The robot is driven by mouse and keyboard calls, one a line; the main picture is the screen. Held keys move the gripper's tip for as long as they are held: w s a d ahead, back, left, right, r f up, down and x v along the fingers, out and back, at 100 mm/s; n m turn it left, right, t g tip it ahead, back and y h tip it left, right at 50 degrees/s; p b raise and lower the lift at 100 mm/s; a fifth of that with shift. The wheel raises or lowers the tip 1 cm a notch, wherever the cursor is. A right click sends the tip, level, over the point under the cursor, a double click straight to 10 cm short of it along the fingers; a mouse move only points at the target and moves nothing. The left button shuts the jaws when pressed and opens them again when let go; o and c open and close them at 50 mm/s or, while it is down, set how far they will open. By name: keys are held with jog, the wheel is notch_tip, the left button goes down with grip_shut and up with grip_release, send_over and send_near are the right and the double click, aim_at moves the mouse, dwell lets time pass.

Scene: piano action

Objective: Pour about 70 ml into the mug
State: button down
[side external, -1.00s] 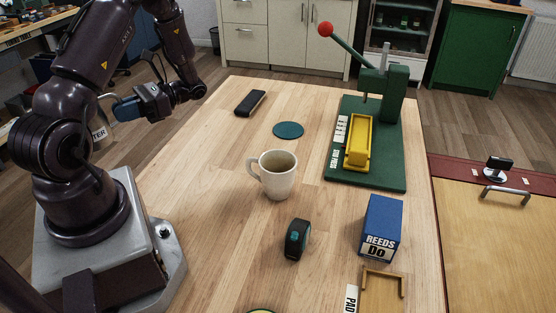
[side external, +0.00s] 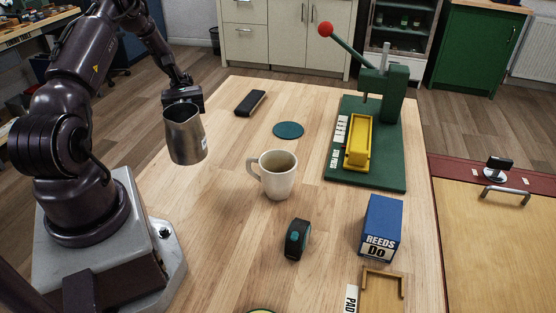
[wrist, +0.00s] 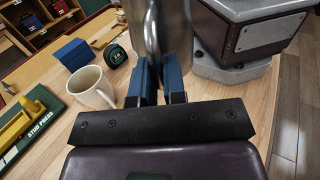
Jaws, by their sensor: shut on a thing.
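A cream mug (side external: 278,174) stands upright on the wooden table, its handle toward the left; it also shows in the wrist view (wrist: 92,88). Its inside looks brownish, and I cannot tell how much it holds. My gripper (side external: 184,98) is shut on the handle of a steel pitcher (side external: 187,136). The pitcher is held in the air, left of the mug and apart from it, close to upright with a slight tilt. In the wrist view the blue fingers (wrist: 155,78) close around the pitcher's handle (wrist: 153,40). The pitcher's contents are hidden.
A dark green coaster (side external: 288,130) and a black case (side external: 250,103) lie behind the mug. A dark tape measure (side external: 297,240) is in front of it. A blue reeds box (side external: 381,228) and a green press (side external: 390,150) with a yellow part stand to the right.

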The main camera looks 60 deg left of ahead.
jog(key=w+a+r+n+t, duration=0.65)
jog(key=w+t, duration=0.25)
jog(key=t, duration=0.2)
jog(key=shift+n+y, duration=0.25)
jog(key=shift+y, duration=0.15)
notch_tip(320, 180, down, 18)
jog(key=shift+s+d+r, duration=0.1)
jog(key=shift+r, duration=0.05)
jog(key=shift+s+d, duration=0.15)
jog(key=shift+s, duration=0.65)
jog(key=shift+r, duration=0.1)
